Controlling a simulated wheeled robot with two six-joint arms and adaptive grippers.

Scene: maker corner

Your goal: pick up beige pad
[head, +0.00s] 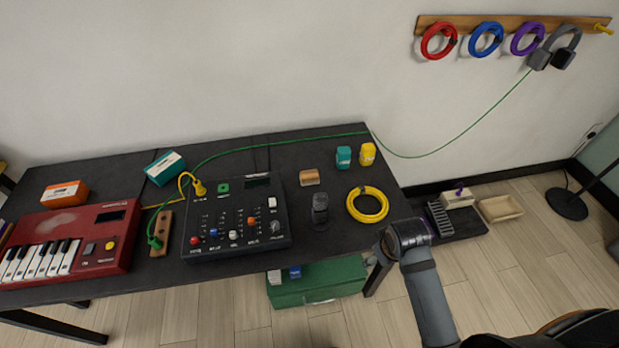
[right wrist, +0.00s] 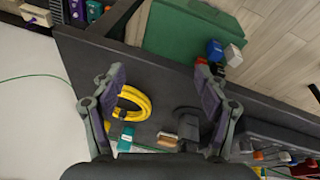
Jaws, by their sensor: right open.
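The beige pad (head: 310,177) is a small tan and brown block lying on the black table, right of the black mixer. In the right wrist view the pad (right wrist: 167,138) shows low in the middle, partly cut off by my gripper's body. My right gripper (right wrist: 159,72) is open and empty, with its fingers spread wide. In the head view my right arm is at the table's right front corner, right of and nearer than the pad and apart from it. My left gripper is not in view.
A yellow cable coil (head: 367,204) and a dark upright device (head: 320,208) stand near the pad. Teal (head: 344,157) and yellow (head: 367,153) containers are behind. The mixer (head: 237,218) is left. A green cable (head: 290,139) crosses the table's back. A green box (head: 317,283) is below.

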